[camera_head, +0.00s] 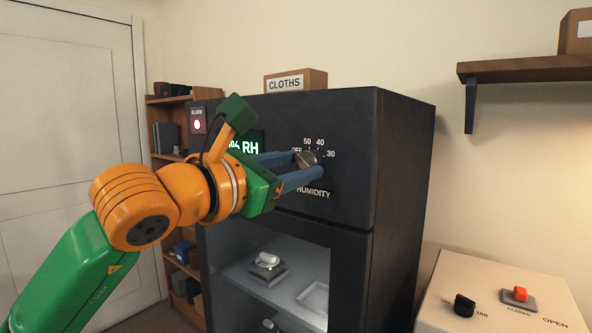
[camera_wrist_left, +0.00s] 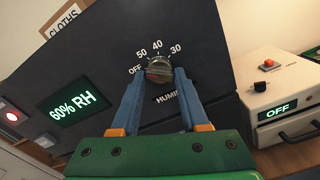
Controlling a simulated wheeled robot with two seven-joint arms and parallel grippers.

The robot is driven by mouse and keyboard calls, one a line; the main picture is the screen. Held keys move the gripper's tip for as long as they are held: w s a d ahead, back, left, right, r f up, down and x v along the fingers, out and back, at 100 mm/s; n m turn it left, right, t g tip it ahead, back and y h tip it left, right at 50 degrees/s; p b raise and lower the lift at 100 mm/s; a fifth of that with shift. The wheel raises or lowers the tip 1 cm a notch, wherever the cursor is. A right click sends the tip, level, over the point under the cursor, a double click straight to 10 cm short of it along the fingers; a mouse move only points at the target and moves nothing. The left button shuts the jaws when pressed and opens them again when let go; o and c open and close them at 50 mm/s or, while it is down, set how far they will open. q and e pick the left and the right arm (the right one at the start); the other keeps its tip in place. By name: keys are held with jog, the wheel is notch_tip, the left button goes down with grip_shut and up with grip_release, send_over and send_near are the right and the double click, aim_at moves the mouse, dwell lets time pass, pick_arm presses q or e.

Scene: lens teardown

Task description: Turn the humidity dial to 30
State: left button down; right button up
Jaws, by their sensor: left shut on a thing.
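The humidity dial (camera_head: 309,157) is a small round dark knob on the upper front of the black cabinet, with OFF, 50, 40 and 30 printed around it. My left gripper (camera_head: 313,166) reaches it from the left, its two blue fingers shut on the knob. In the left wrist view the knob (camera_wrist_left: 159,69) sits between the fingertips, below the OFF, 50, 40, 30 marks. Which mark its pointer faces I cannot tell. A green display (camera_wrist_left: 74,108) left of the dial reads 60% RH; my gripper partly hides it in the head view. My right gripper is not in view.
A red alarm lamp (camera_head: 197,125) is left of the display. The cabinet's lower compartment (camera_head: 250,308) shows small items on a shelf. A CLOTHS box (camera_head: 296,80) stands on top. A beige unit (camera_head: 500,290) with a black knob and red switch stands at lower right.

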pick_arm(q)
jog(key=m, duration=0.5)
jog(key=shift+a+r+m+b, duration=0.1)
jog(key=shift+m+b, duration=0.2)
jog(key=m, duration=0.6)
jog(key=shift+w+r, duration=0.1)
jog(key=m+p, duration=0.1)
jog(key=m, duration=0.5)
jog(key=shift+r+m, duration=0.15)
jog(key=shift+m, duration=0.15)
jog(key=m+p, duration=0.1)
jog(key=m, duration=0.4)
jog(key=shift+m, duration=0.5)
jog(key=shift+c, duration=2.2)
grip_release()
jog(key=b+v, duration=0.3)
jog(key=v, duration=0.4)
